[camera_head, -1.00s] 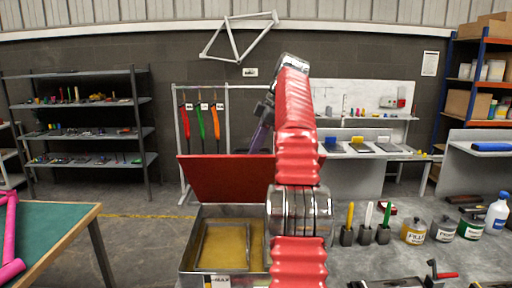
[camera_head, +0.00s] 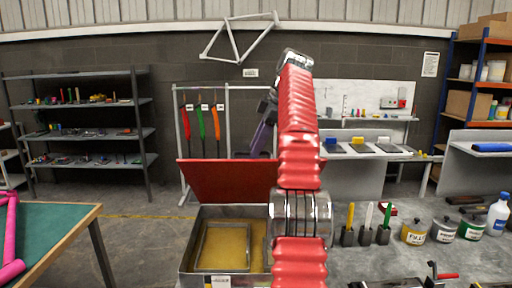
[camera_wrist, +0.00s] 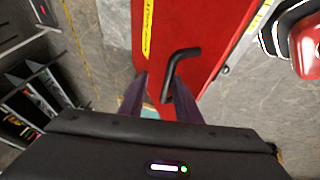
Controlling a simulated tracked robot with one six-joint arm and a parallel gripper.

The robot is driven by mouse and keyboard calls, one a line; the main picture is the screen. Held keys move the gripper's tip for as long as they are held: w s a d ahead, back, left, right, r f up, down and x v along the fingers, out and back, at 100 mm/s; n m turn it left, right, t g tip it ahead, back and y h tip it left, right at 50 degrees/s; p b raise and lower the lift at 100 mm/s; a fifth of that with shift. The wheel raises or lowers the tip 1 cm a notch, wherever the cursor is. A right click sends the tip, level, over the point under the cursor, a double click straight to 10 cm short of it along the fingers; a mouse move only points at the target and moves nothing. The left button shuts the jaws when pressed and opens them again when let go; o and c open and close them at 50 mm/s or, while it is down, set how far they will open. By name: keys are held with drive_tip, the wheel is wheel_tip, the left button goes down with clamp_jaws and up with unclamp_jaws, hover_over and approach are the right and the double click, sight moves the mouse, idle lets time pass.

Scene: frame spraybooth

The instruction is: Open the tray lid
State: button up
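The tray (camera_head: 187,262) is a grey metal box at the lower middle of the head view, with a yellowish inside and a frame-shaped rim in it. Its red lid (camera_head: 225,182) stands raised and leans back at the tray's far side. My gripper (camera_head: 257,153) is behind the lid's top edge, with purple fingers pointing down. In the wrist view, my gripper (camera_wrist: 158,82) has its fingers apart. A black bent handle (camera_wrist: 183,56) on the red lid (camera_wrist: 205,20) reaches to the gap between them. I cannot tell whether they touch it.
A green-topped table (camera_head: 45,230) stands at the left. A grey bench (camera_head: 400,262) at the right holds cans, a bottle and upright coloured-handled tools. Shelves (camera_head: 140,120) and a pegboard bench stand behind. My red arm hides part of the tray and lid.

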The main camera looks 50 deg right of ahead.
drive_tip(key=shift+r, duration=0.1)
drive_tip(key=shift+s+d, duration=0.15)
drive_tip(key=shift+s, duration=0.3)
drive_tip(key=s+d, duration=0.1)
drive_tip(key=s, duration=0.2)
drive_tip(key=s+d, duration=0.1)
drive_tip(key=s, duration=0.3)
drive_tip(key=s+d, duration=0.1)
drive_tip(key=s, duration=0.2)
drive_tip(key=shift+s+d, duration=0.15)
drive_tip(key=shift+s, duration=0.2)
drive_tip(key=shift+m, duration=0.3)
